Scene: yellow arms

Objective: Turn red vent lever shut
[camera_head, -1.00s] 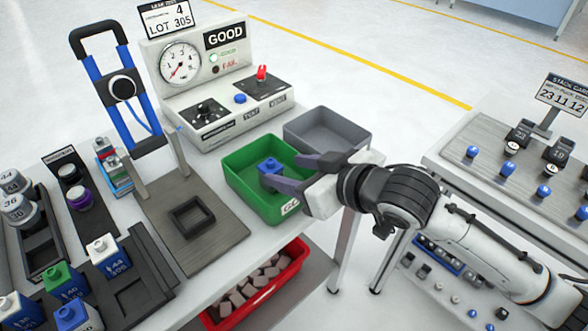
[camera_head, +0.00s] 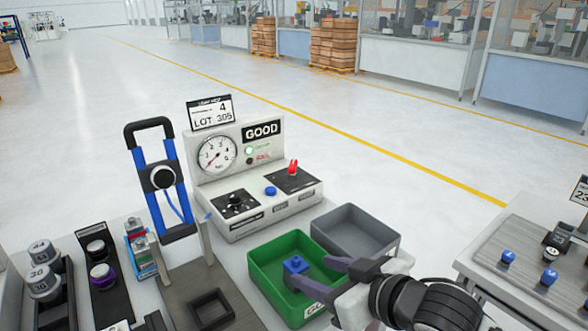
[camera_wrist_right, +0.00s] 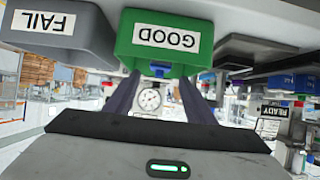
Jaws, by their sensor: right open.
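The red vent lever (camera_head: 293,167) stands upright on the dark plate at the right of the leak test box (camera_head: 258,205). The box's sign reads GOOD, a green lamp is lit and the gauge (camera_head: 216,154) has a red needle. My right gripper (camera_head: 312,273) is open, with its fingers over the green bin (camera_head: 262,282), in front of the lever and apart from it. A blue block (camera_head: 295,264) sits in the green bin, between or near the fingertips. The right wrist view shows both fingers spread at the green bin (camera_wrist_right: 185,62). My left gripper is out of view.
A grey bin (camera_head: 352,225) stands right of the green one. A blue-railed press with a black handle (camera_head: 160,178) stands left of the box. A blue button (camera_head: 270,191) and a black knob (camera_head: 236,204) are beside the lever. A side table (camera_head: 520,240) is at right.

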